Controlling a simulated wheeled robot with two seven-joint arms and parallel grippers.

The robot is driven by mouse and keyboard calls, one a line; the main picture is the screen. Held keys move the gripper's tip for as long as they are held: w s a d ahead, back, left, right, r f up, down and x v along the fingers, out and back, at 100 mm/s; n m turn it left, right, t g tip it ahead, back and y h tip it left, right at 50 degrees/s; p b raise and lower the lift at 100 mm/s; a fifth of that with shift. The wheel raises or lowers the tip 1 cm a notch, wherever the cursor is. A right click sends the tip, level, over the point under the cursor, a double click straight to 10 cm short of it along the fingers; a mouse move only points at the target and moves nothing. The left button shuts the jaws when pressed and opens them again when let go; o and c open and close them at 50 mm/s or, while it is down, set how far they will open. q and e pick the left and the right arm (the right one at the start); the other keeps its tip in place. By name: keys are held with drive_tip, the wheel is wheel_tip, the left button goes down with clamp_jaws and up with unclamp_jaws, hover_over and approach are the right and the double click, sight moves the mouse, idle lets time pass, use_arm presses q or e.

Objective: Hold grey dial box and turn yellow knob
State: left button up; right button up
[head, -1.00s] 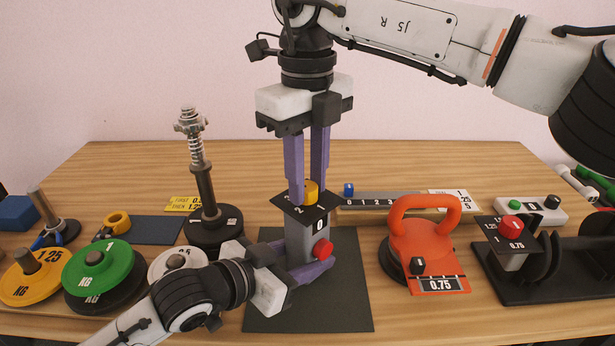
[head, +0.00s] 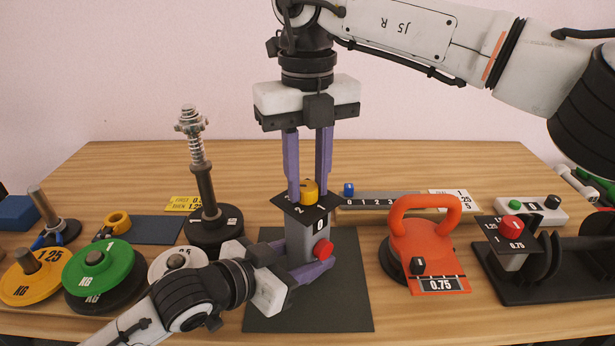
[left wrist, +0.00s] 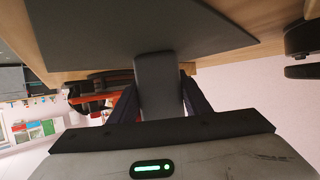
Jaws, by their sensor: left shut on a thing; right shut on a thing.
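The grey dial box (head: 299,237) stands upright on a dark mat (head: 347,287) at the middle of the table. It has a black dial plate (head: 312,214) on top with numbers and a red button (head: 323,250) on its front. My left gripper (head: 308,272) is shut around the lower part of the box; the box also shows between its fingers in the left wrist view (left wrist: 158,85). The yellow knob (head: 309,190) sits on the dial plate. My right gripper (head: 309,188) points straight down from above and is shut on the knob, one finger on each side.
Left of the box stand a spring-topped post (head: 206,190) and green (head: 98,267) and yellow (head: 30,277) weight discs. Right are an orange handled weight (head: 425,240) and a black rack (head: 555,270) with a red knob. The table behind is mostly clear.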

sight(308, 186)
use_arm(q)
drive_tip(key=shift+s+d, duration=0.1)
drive_tip(key=shift+s, duration=0.05)
use_arm(e)
drive_tip(key=shift+w+r, duration=0.1)
drive_tip(key=o, duration=1)
drive_tip(key=shift+o, duration=0.2)
use_arm(q)
drive_tip(key=shift+r, duration=0.1)
use_arm(e)
wheel_tip(308, 186, up, 12)
use_arm(q)
drive_tip(key=o, duration=1.5)
drive_tip(key=shift+o, duration=0.2)
